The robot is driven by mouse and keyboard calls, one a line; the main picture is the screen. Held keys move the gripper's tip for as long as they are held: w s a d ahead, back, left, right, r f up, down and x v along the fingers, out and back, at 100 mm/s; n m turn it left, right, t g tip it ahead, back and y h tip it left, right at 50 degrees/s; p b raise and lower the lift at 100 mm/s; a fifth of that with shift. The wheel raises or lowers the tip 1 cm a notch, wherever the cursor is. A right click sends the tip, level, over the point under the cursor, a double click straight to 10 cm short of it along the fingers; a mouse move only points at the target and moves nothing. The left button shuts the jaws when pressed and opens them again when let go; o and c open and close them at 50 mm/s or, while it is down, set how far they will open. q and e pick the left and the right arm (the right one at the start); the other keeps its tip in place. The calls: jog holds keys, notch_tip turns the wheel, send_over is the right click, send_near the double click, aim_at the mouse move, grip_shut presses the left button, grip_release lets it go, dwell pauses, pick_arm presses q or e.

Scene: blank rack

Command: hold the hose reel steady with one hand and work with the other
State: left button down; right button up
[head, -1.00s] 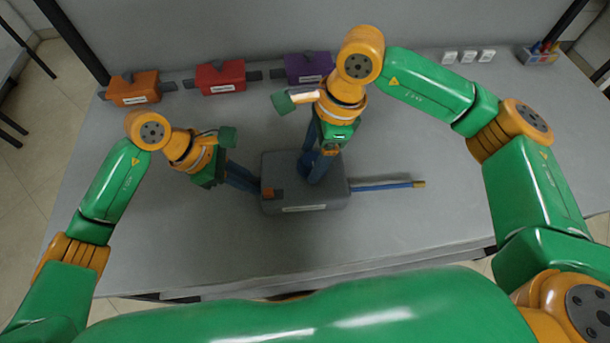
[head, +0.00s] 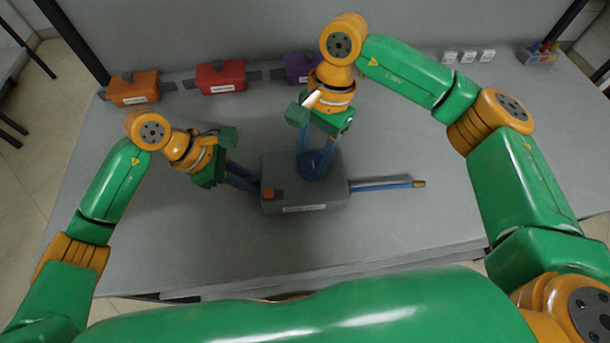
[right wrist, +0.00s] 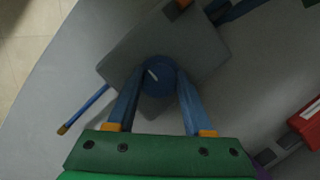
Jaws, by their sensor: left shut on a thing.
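The hose reel is a grey box (head: 335,190) with a white label, an orange patch, a round blue knob (head: 315,165) on top and a blue hose (head: 385,185) with a brass tip out its right side. My left gripper (head: 257,186) is shut at the box's left side; the part it grips is hidden. My right gripper (head: 316,158) points down over the box, one finger on each side of the knob. In the right wrist view the fingers flank the knob (right wrist: 158,78), which has a white mark; whether they press on it is unclear.
Orange (head: 133,90), red (head: 220,77) and purple (head: 302,67) labelled boxes stand along the table's back edge. Several small white plates (head: 468,57) and a bin of coloured items (head: 538,53) are at the back right. The table right of the hose is clear.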

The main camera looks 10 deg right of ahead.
jog(key=m, duration=0.3)
jog(key=m+t, duration=0.1)
jog(key=m, duration=0.3)
jog(key=shift+t+y, duration=0.3)
jog(key=m+t, duration=0.1)
jog(key=m, duration=0.4)
jog(key=m+t, duration=0.1)
jog(key=m, duration=0.3)
jog(key=o, duration=1)
jog(key=shift+o, duration=0.2)
